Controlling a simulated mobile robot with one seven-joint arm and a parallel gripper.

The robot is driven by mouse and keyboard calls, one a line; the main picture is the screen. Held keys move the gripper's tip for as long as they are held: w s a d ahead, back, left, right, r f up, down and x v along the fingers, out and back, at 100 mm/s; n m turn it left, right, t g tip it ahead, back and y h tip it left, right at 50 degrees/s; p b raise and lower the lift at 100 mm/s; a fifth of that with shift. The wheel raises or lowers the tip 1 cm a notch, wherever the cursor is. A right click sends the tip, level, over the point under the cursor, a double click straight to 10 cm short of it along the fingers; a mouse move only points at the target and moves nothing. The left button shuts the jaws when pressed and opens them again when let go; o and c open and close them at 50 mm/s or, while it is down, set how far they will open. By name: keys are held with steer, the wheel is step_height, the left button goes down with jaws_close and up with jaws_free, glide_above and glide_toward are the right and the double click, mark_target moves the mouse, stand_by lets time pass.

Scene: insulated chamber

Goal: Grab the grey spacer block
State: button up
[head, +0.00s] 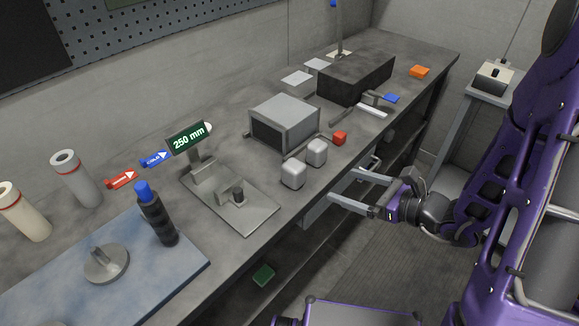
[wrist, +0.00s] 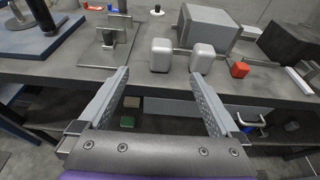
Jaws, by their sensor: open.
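Two light grey rounded blocks stand side by side near the front edge of the bench. In the head view one grey block (head: 293,173) is nearer and the other grey block (head: 317,152) is just behind it to the right. The wrist view shows the left block (wrist: 160,55) and the right block (wrist: 202,57) beyond my fingertips. I cannot tell which one is the spacer block. My gripper (head: 345,180) is open and empty, off the bench's front edge, apart from both blocks. Its spread fingers (wrist: 160,75) point toward them in the wrist view.
A red cube (head: 339,138) sits right of the blocks, and a grey open-fronted box (head: 284,123) stands behind them. A metal fixture plate (head: 245,218) with a "250 mm" sign is to the left. A drawer handle (wrist: 250,124) and lower shelf lie below the bench edge.

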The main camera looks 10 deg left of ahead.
glide_toward(294, 164)
steer(key=a+f, duration=0.1)
steer(key=w+a+f, duration=0.1)
steer(key=a, duration=0.1)
steer(key=shift+w+a+f, duration=0.1)
steer(key=shift+a+f, duration=0.05)
steer(key=shift+a, duration=0.1)
steer(key=shift+w+x, duration=0.2)
steer(key=shift+x, duration=1.35)
steer(key=shift+w+x, duration=0.15)
steer(key=shift+x, duration=1.45)
steer(key=shift+d, duration=0.2)
steer(key=shift+r, duration=0.2)
jaws_close()
